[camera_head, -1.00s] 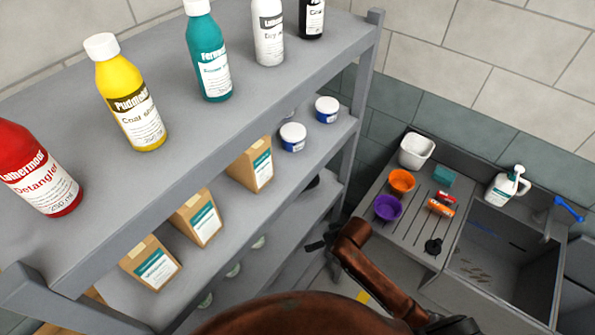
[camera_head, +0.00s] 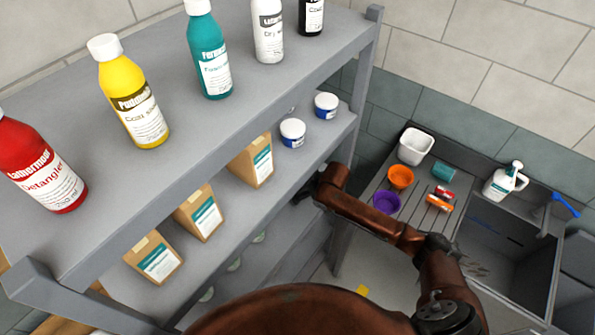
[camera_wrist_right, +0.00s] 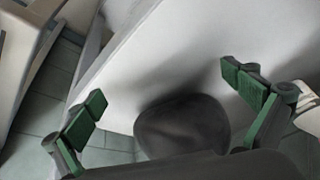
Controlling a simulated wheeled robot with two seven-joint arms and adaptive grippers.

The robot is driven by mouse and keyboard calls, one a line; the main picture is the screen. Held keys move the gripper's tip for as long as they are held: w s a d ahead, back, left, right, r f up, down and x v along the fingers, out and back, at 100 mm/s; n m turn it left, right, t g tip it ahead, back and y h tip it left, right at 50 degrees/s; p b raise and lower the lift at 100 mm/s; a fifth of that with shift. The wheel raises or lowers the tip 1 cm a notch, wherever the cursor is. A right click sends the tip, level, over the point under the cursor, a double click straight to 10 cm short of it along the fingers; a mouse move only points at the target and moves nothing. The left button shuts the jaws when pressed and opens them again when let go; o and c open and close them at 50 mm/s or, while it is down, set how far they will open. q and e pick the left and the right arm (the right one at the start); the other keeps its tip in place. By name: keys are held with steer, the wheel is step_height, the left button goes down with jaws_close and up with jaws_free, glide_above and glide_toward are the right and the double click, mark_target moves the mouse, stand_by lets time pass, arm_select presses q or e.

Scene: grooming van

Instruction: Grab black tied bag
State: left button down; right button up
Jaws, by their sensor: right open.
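A dark rounded object, which looks like the black tied bag (camera_wrist_right: 182,122), rests on a pale shelf surface in the right wrist view. Its tie is not visible, and its lower part is hidden behind my gripper body. My right gripper (camera_wrist_right: 164,86) is open, with one green-padded finger on each side of the bag and visible room to both. In the head view my right gripper (camera_head: 308,192) reaches into the lower shelf level from the right, and I cannot make out the bag there. My left gripper is in neither view.
The grey shelf rack (camera_head: 235,130) holds bottles on top, with brown paper bags (camera_head: 252,161) and white tubs (camera_head: 292,133) below. Its post and upper boards are close to my arm. A sink counter (camera_head: 412,222) with bowls and a spray bottle (camera_head: 504,181) stands at the right.

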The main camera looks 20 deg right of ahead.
mark_target(305, 188)
steer(key=w, duration=0.1)
steer(key=w+a, duration=0.1)
steer(key=w, duration=0.3)
steer(key=shift+a, duration=0.25)
steer(key=w, duration=0.1)
steer(key=w+a+p, duration=0.1)
steer(key=w, duration=0.2)
steer(key=shift+w+a+f, duration=0.25)
steer(key=shift+f, duration=0.25)
steer(key=shift+c, duration=0.3)
steer(key=c, duration=1.1)
steer(key=shift+c, duration=0.5)
steer(key=shift+p, duration=0.3)
